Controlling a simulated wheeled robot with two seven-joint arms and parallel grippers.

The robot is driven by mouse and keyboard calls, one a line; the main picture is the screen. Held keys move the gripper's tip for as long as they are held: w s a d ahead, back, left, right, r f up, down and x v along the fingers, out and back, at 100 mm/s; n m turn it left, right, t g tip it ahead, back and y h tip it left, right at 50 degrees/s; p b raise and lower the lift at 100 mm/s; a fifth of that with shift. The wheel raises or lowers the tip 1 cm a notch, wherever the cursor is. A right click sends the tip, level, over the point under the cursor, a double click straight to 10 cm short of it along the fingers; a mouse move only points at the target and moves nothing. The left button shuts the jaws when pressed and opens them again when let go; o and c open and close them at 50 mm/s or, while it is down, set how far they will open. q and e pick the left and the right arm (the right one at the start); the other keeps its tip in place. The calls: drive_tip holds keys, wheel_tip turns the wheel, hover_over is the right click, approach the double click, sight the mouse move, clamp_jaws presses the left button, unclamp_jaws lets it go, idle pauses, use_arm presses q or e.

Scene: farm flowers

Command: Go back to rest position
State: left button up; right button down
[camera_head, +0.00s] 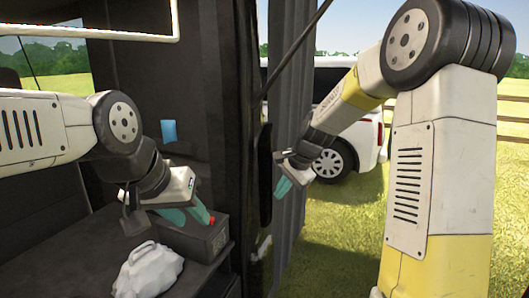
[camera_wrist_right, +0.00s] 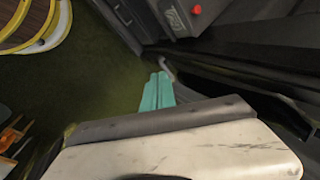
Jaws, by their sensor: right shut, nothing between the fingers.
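My left gripper (camera_head: 192,215) reaches in from the left in the head view. Its two teal fingers are spread apart, with nothing visible between them, over a dark box with a red knob (camera_head: 204,238). My right gripper (camera_head: 281,190) hangs in the air outside, to the right of the dark door edge, fingers pointing down. Its teal fingers (camera_wrist_right: 158,92) are together and empty in the right wrist view, above dark green ground.
A crumpled white bag (camera_head: 147,272) lies on the dark shelf below my left gripper. A blue item (camera_head: 168,131) is on the dark wall. A dark upright edge (camera_head: 265,175) stands between my grippers. A white vehicle (camera_head: 348,150) is parked behind on open grass.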

drive_tip(key=s+d+r+n+t, duration=0.1)
drive_tip(key=s+d+r+n, duration=0.2)
drive_tip(key=s+r, duration=0.3)
drive_tip(key=s+d+r+n, duration=0.2)
drive_tip(key=s+r, duration=0.2)
drive_tip(key=s, duration=0.4)
drive_tip(key=s+d+n+h, duration=0.1)
drive_tip(key=s+d+n, duration=0.1)
drive_tip(key=s, duration=0.4)
drive_tip(key=s+d+n+t, duration=0.1)
drive_tip(key=s+d+n, duration=0.1)
drive_tip(key=s, duration=0.5)
drive_tip(key=shift+s+n+h, duration=0.2)
drive_tip(key=shift+n+h, duration=0.2)
drive_tip(key=shift+n, duration=0.1)
drive_tip(key=shift+r, duration=0.1)
